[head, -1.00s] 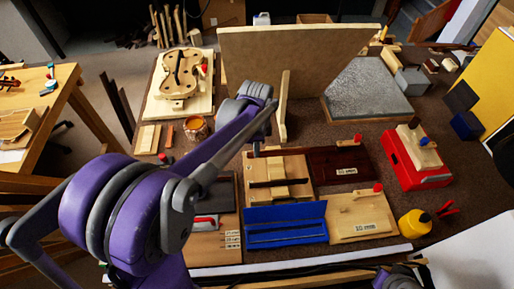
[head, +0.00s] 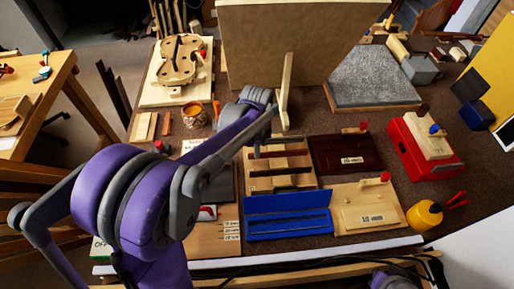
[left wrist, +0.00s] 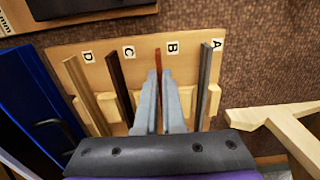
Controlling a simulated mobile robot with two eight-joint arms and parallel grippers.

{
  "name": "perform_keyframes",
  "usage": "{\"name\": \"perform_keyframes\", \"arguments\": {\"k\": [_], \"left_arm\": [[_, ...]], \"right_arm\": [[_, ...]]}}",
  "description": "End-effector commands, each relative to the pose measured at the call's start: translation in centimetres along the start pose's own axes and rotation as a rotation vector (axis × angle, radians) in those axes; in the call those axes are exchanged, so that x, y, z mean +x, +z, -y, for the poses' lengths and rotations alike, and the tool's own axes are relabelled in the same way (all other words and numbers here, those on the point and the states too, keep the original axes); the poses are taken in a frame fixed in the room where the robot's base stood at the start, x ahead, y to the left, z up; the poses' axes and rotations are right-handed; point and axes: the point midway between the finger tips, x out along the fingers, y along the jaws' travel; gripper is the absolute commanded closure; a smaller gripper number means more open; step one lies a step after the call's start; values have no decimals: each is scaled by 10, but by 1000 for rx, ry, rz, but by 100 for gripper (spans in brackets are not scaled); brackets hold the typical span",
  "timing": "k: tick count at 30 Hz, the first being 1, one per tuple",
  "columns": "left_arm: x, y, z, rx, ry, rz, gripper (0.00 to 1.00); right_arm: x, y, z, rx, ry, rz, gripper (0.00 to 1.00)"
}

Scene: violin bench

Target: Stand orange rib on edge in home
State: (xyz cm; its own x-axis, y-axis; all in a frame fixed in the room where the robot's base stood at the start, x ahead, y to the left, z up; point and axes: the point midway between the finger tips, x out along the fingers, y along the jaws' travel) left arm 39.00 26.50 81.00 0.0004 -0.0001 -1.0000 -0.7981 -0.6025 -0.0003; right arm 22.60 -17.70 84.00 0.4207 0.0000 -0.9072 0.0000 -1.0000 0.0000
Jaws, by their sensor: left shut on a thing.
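The orange rib (left wrist: 158,62) is a thin reddish-orange strip. In the left wrist view it stands on edge at the slot marked B of the wooden rack (left wrist: 190,52). My left gripper (left wrist: 160,78) is shut on it; the fingers hide most of its length. Whether its lower edge is fully seated cannot be told. My right gripper is not in view.
A blue case (head: 288,226) is in front, a dark red board (head: 347,154) to the right. A pale wooden piece (head: 285,95) stands behind.

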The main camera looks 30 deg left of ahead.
Motion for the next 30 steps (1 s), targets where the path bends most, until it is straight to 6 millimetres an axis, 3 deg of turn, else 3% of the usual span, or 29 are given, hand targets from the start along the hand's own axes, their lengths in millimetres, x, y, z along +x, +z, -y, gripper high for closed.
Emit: {"name": "perform_keyframes", "arguments": {"k": [12,13,18,30], "left_arm": [[7,0,0,0,0,0,100],[7,0,0,0,0,0,88],[7,0,0,0,0,0,59],[-2,0,0,0,0,0,59]], "right_arm": [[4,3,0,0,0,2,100],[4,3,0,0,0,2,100],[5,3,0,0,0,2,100],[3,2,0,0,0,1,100]]}}
